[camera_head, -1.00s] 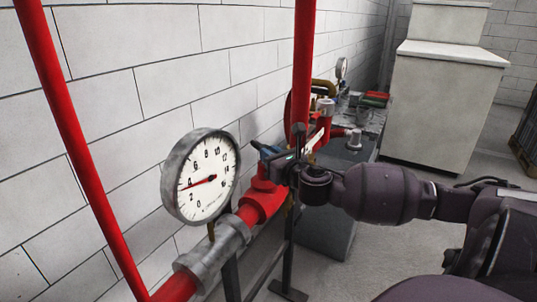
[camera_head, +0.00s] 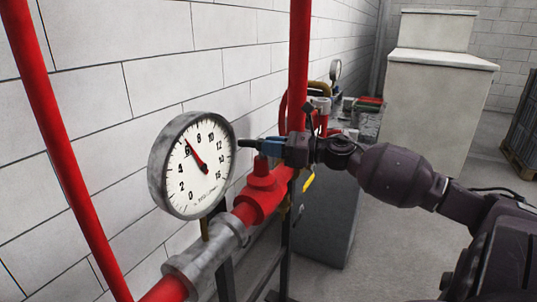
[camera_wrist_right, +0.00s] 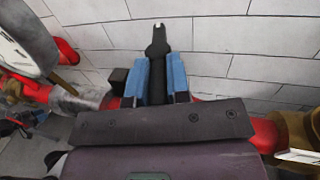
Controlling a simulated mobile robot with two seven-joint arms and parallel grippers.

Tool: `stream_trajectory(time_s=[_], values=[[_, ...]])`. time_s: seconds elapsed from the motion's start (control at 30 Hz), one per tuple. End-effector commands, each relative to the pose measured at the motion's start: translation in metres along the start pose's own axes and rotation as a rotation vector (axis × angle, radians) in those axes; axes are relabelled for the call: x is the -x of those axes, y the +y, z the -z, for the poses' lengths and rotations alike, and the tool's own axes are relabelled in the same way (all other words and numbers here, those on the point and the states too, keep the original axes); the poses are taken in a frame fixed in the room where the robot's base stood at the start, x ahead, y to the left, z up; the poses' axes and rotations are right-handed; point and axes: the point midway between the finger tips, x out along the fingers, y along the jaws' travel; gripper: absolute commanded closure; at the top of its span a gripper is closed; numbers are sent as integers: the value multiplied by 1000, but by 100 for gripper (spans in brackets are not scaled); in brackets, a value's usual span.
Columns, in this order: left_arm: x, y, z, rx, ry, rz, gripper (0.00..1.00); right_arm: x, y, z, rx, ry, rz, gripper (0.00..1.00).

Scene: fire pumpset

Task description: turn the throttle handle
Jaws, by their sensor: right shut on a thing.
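The throttle handle is a dark lever whose tip (camera_head: 246,143) points left toward the gauge in the head view. In the right wrist view the handle (camera_wrist_right: 157,55) stands between two blue finger pads and ends in a small forked tip. My right gripper (camera_head: 268,147) is shut on it, just above the red valve body (camera_head: 262,191). The gripper also shows in the wrist view (camera_wrist_right: 155,82), with a pad on each side of the handle. The handle's base is hidden by the gripper. My left gripper is in no view.
A round pressure gauge (camera_head: 192,166) stands close to the left of the handle, its needle near 6. Red vertical pipes (camera_head: 50,120) rise at the left and behind the gripper (camera_head: 299,60). A white brick wall (camera_head: 140,80) is close behind. Open floor (camera_head: 390,255) lies right.

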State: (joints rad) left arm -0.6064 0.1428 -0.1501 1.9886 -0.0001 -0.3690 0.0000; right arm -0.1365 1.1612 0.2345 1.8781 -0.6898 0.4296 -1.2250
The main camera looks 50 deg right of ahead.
Motion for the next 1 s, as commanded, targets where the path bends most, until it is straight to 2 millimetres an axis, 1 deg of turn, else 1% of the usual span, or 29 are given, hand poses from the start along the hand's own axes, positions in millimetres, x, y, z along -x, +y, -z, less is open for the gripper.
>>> stream_trajectory(time_s=[0.03,0.1,0.43,0.93,0.97,1.0], values=[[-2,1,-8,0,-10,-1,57,-1,-2,4,-2,0,-23,100],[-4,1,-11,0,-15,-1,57,-1,-3,3,-2,0,-54,100],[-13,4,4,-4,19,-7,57,-1,-4,0,-1,-1,-145,100],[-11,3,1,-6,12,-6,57,-1,-4,-2,0,-3,-158,100],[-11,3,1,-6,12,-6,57,-1,-4,-2,1,-4,-158,80],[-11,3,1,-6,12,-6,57,-1,-4,-2,1,-4,-159,74]])
